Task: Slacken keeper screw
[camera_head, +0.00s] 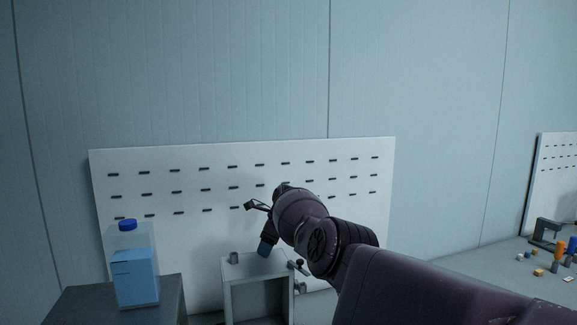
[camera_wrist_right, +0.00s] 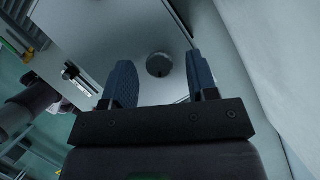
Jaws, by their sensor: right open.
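A grey box-shaped fixture (camera_head: 226,297) with an open front stands low before the white slotted board. A short grey round knob (camera_head: 234,258), likely the keeper screw, stands on its top. In the right wrist view the knob (camera_wrist_right: 159,65) is round and dark, with a small mark on its rim. My right gripper (camera_head: 263,250) points down over the fixture top, to the right of the knob. In the wrist view its two blue fingers (camera_wrist_right: 159,62) are open and empty, with the knob beyond the gap between them. My left gripper is not in view.
A dark-knobbed fitting (camera_head: 299,264) sits at the fixture's right edge. A blue-capped bottle (camera_head: 136,276) stands on a dark stand (camera_head: 78,307) to the left. The white slotted board (camera_head: 240,165) rises behind. Small parts and tools lie far right.

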